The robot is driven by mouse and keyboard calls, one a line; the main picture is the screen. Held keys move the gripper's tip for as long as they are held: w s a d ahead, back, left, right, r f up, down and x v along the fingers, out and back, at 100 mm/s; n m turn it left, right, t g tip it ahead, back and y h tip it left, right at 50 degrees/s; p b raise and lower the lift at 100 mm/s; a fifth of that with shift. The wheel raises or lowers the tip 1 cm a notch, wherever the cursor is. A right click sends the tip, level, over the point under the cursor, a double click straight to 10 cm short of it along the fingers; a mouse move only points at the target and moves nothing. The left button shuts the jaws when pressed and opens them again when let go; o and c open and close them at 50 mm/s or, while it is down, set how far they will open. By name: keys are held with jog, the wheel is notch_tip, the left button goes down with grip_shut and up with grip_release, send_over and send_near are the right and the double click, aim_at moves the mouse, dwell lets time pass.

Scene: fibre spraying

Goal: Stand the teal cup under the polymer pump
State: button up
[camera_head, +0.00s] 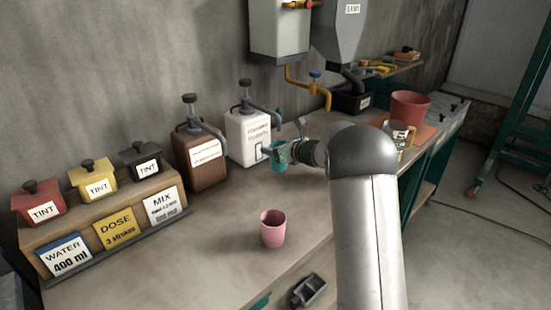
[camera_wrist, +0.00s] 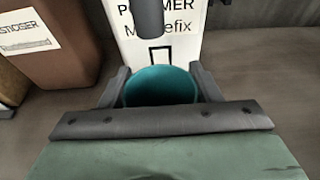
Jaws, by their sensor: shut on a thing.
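The teal cup (camera_wrist: 160,88) is between the two fingers of my gripper (camera_wrist: 160,92) in the wrist view. My gripper is shut on it, and the cup's open mouth faces up. The cup also shows in the head view as a small teal patch (camera_head: 278,166), partly hidden by my gripper (camera_head: 280,153). The white polymer pump (camera_head: 247,137) stands on the bench just behind the cup. In the wrist view its dark spout (camera_wrist: 149,18) hangs over the cup's far rim. I cannot tell whether the cup's base touches the bench.
A brown pump bottle (camera_head: 203,158) stands left of the polymer pump. A red bucket (camera_head: 410,107) and a clear jug (camera_head: 399,138) are at the right.

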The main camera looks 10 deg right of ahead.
jog(key=shift+f, duration=1.75)
jog(key=shift+f, duration=0.15)
jog(key=o, duration=1)
jog(key=shift+o, duration=0.2)
jog(key=shift+r, duration=0.25)
jog(key=b+v, duration=0.1)
jog(key=v, duration=1.1)
